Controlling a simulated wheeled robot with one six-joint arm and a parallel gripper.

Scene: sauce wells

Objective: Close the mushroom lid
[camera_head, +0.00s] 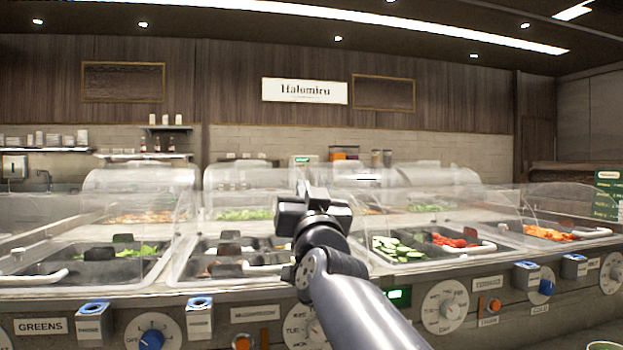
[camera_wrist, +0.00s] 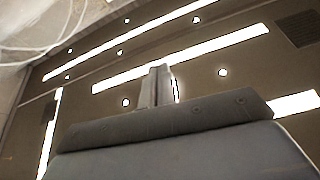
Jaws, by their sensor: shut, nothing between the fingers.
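The mushroom well (camera_head: 205,250) is left of centre in the head view, above a label (camera_head: 254,313) that seems to read mushroom. Its clear lid (camera_head: 185,262) slopes over it, with a white bar handle (camera_head: 262,268) low at the front. I cannot tell if this lid rests fully down. My gripper (camera_head: 318,190) is shut and empty, raised right of the handle, in front of the counter and apart from it as far as I can see. My arm hides part of the counter. In the wrist view the shut fingers (camera_wrist: 160,85) point at the ceiling lights.
Other clear-lidded wells flank it: greens (camera_head: 140,251) left, cucumber slices (camera_head: 395,247) and red pieces (camera_head: 453,240) right, orange pieces (camera_head: 548,233) far right. Dials (camera_head: 152,335) and blue-topped holders (camera_head: 200,310) line the counter front. More food wells stand behind.

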